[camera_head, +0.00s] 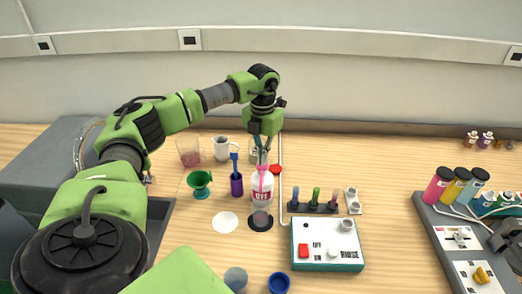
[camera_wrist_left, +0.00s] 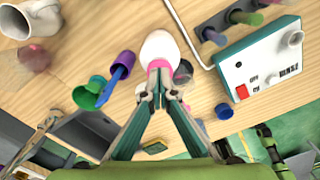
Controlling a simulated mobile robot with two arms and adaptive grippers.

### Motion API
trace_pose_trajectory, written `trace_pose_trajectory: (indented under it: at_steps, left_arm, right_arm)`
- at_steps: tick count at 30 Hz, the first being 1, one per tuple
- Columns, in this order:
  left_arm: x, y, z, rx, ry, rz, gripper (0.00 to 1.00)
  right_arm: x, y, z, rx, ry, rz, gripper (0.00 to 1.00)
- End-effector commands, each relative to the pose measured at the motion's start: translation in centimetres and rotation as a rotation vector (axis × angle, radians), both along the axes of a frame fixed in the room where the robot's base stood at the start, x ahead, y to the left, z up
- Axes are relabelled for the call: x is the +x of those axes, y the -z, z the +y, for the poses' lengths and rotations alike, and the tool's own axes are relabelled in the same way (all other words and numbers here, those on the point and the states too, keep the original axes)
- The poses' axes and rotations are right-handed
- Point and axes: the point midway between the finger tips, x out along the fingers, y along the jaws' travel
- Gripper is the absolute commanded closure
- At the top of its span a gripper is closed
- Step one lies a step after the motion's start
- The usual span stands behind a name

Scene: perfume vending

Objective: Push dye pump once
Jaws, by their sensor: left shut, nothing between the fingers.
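The dye bottle (camera_head: 262,190) is white with a "DYE" label and a pink pump top (camera_head: 262,168); it stands upright on the wooden table, in the middle of the head view. My left gripper (camera_head: 262,152) points down right above the pump, its fingers shut and empty. In the left wrist view the closed fingertips (camera_wrist_left: 159,92) lie just by the pink pump collar of the white bottle (camera_wrist_left: 159,46). I cannot tell whether they touch the pump. My right gripper is not in view.
A purple cup (camera_head: 237,186) with a blue tool and a green funnel cup (camera_head: 199,184) stand left of the bottle. A rack of coloured tubes (camera_head: 314,206) and a white control box (camera_head: 326,244) are to the right. A white mug (camera_head: 222,149) is behind.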

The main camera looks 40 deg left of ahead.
Motion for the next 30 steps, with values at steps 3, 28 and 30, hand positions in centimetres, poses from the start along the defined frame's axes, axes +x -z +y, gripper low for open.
trace_pose_trajectory:
  at_steps: [3,28,30]
  left_arm:
    - [-0.2,-0.5,-0.1,-0.001,0.002,0.009,1.00]
    - [-0.1,-3.1,0.0,0.000,0.001,0.002,1.00]
    - [-0.1,-3.1,0.0,0.000,0.001,0.002,1.00]
  right_arm:
    - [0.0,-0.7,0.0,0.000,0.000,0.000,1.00]
    - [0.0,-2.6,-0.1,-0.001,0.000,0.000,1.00]
    - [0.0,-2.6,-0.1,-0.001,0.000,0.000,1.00]
